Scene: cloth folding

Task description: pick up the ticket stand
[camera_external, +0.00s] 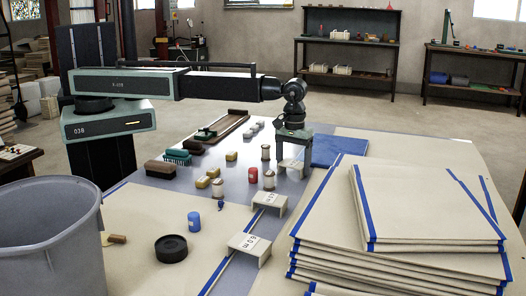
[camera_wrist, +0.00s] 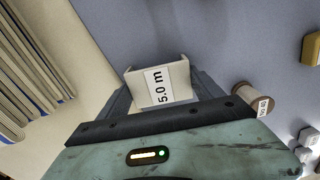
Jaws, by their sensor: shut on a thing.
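A small white ticket stand (camera_wrist: 158,86) with a "5.0 m" label sits between the two jaws of my gripper (camera_wrist: 162,92) in the wrist view. The jaws are shut on its sides. In the external view my gripper (camera_external: 293,155) points straight down at the far middle of the table, and the stand (camera_external: 291,168) shows at its fingertips. I cannot tell whether the stand touches the table. Two similar stands, one (camera_external: 269,203) and a nearer one (camera_external: 249,245), stand closer to the camera on the cloth edge.
A thread spool (camera_wrist: 253,97) is just right of my gripper in the wrist view. Folded cloths (camera_external: 400,215) are stacked at the right.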

